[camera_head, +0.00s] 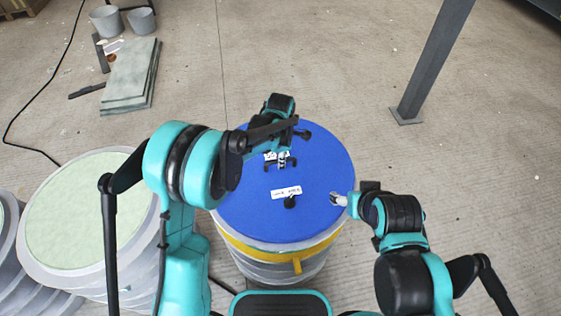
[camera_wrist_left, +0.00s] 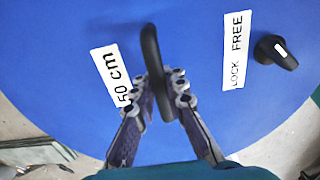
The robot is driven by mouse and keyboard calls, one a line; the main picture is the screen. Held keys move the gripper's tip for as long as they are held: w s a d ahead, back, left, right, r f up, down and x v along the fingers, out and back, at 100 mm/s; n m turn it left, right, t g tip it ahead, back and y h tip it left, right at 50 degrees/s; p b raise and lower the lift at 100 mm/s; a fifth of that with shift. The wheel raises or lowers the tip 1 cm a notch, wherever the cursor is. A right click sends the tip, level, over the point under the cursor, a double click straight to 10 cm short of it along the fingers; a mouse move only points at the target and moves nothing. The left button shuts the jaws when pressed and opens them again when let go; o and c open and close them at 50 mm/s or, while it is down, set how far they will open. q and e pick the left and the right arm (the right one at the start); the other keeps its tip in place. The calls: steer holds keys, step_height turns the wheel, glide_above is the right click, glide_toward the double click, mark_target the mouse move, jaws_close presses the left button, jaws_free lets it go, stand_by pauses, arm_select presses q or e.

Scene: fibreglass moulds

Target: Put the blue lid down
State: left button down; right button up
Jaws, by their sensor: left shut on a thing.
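The blue lid (camera_head: 240,203) is a wide round disc with white labels and black fittings. In the head view it covers the top of a grey round mould with a yellow band (camera_head: 255,254); whether it rests fully on it I cannot tell. My left gripper (camera_head: 282,161) is over the lid's middle. In the left wrist view its fingers (camera_wrist_left: 162,90) are shut on the black handle (camera_wrist_left: 150,45) of the lid. A black knob (camera_wrist_left: 275,52) sits beside the "LOCK FREE" label (camera_wrist_left: 236,50). My right gripper (camera_head: 340,199) is at the lid's right edge, its finger opening unclear.
A pale green-topped round mould (camera_head: 80,215) stands close on the left. Grey-green slabs (camera_head: 131,75) and grey buckets (camera_head: 107,20) lie farther back left. A grey post (camera_head: 431,65) stands at the back right.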

arm_select(q)
steer(key=c, duration=1.6)
jaws_free()
steer(key=shift+o, duration=0.2)
steer(key=s+a+r+m+t+p, duration=0.1)
steer(key=s+a+r+m+p, duration=0.15)
steer(key=r, duration=0.65)
steer(key=s+a+r+m+p, duration=0.1)
steer(key=a+r+m+p, duration=0.15)
steer(key=r, duration=0.55)
steer(key=s+a+r+m+t, duration=0.1)
steer(key=s+a+m+t, duration=0.2)
steer(key=s+a+m, duration=0.3)
steer(key=s+a+r+m+t, duration=0.1)
steer(key=s+a+m+t, duration=0.2)
steer(key=s+a+m, duration=0.3)
steer(key=s+m+b, duration=0.1)
steer(key=s+m, duration=0.2)
steer(key=s, duration=0.3)
steer(key=shift+a, duration=0.4)
steer(key=shift+s+r, duration=0.1)
